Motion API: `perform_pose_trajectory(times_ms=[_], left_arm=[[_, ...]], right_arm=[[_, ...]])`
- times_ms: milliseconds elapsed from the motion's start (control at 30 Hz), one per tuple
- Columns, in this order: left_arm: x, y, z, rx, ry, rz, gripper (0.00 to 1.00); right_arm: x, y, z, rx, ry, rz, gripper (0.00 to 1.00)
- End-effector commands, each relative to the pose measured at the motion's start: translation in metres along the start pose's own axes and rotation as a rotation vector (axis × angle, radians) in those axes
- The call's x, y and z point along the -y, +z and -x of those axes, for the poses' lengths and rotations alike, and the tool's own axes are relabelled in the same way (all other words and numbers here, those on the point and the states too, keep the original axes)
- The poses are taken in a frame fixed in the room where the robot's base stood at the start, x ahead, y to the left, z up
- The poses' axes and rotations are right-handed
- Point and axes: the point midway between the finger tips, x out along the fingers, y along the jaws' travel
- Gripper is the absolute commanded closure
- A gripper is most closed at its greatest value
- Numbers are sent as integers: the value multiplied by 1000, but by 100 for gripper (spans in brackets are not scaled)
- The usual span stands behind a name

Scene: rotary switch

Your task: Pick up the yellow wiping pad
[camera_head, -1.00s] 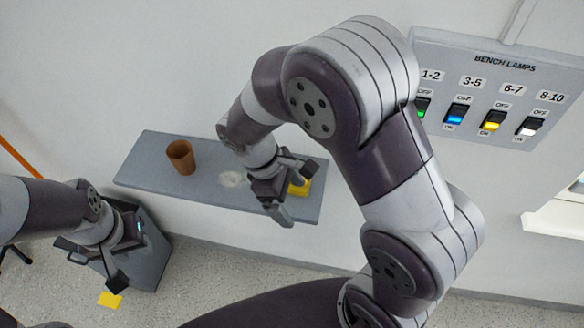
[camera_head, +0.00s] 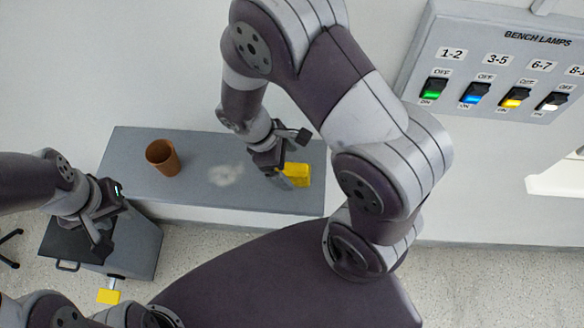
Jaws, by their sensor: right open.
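The yellow wiping pad (camera_head: 299,174) lies on the right part of the grey shelf (camera_head: 140,192) in the head view. My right gripper (camera_head: 294,158) is open at the pad's left side. One finger is in front of the pad's left end and the other is above and behind it. Whether a finger touches the pad cannot be told. My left gripper (camera_head: 111,216) is open and empty, in front of a dark grey cabinet at the left.
A brown cup (camera_head: 162,158) stands on the shelf's left part, with a pale smudge (camera_head: 227,174) beside it. The grey cabinet (camera_head: 138,245) stands below. A small yellow piece (camera_head: 108,296) is near the floor. A lamp switch panel (camera_head: 490,65) is on the wall.

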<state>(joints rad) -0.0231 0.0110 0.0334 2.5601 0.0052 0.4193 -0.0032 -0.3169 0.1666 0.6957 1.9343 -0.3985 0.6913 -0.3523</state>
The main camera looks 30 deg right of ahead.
Motion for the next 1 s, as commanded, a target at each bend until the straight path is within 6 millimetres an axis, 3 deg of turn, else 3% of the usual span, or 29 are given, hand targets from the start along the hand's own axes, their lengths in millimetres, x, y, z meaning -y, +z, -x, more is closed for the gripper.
perform_pose_trajectory(times_ms=[200, 400, 433, 467, 600, 1000], left_arm=[[0, -1, 6, -1, 0, 0, 62], [0, -1, 6, 0, 0, 0, 62], [0, -1, 6, 0, 0, 0, 62], [0, -1, 6, 0, 0, 0, 62], [0, -1, 6, 0, 0, 0, 62], [0, -1, 10, 0, 0, 0, 62]], right_arm=[[-2, 2, -32, 1, -1, 0, 6], [-2, 1, -34, -1, 0, -1, 6], [-2, 1, -34, -1, 0, -1, 10], [-2, 1, -34, -1, 0, -1, 19], [-2, 1, -34, -1, 0, -1, 65], [-2, 2, -29, -1, 0, -1, 67]])
